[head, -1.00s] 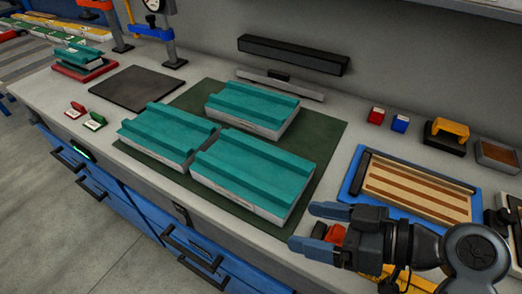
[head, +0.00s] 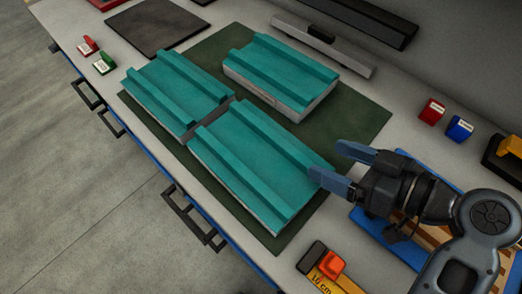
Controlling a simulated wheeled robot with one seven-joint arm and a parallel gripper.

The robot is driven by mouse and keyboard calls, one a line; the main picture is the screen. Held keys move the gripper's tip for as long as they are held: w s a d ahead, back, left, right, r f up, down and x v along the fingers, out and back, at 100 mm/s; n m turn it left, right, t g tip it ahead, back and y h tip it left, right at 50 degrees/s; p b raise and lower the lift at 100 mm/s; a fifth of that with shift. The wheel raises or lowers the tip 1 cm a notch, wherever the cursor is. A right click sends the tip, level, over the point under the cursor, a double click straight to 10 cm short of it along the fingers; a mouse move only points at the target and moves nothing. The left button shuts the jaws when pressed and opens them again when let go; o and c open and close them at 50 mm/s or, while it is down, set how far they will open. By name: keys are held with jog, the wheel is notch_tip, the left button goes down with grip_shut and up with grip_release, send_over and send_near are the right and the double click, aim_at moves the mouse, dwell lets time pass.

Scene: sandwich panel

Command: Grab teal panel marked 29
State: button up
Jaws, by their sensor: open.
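Three teal ribbed sandwich panels with pale grey undersides lie on a dark green mat (head: 350,120). One panel (head: 180,92) is at the left, one panel (head: 282,68) is at the back right, and one panel (head: 250,165) is at the front, nearest my gripper. I cannot read a 29 on any of them from here. My gripper (head: 330,165) is open and empty. Its blue-grey fingers point left, at the right edge of the front panel in the picture. I cannot tell how high they are above it.
A yellow tool with an orange part (head: 332,264) lies at the front edge. A blue-framed tray (head: 372,222) is partly behind my arm. Red (head: 431,111) and blue (head: 460,128) blocks stand at the right. A dark flat plate (head: 157,27) and small red and green tags (head: 105,62) are at the left.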

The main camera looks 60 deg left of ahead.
aim_at(308, 157)
jog(key=p+x, duration=0.1)
jog(key=x, duration=0.3)
jog(key=shift+s+a, duration=0.15)
jog(key=shift+s, duration=0.15)
jog(key=shift+s+a+f+p, duration=0.1)
jog(key=shift+a+f+p, duration=0.2)
jog(key=shift+a, duration=0.2)
jog(key=shift+c, duration=0.4)
jog(key=c, duration=1.2)
jog(key=shift+r, duration=0.15)
jog(key=shift+c, duration=0.3)
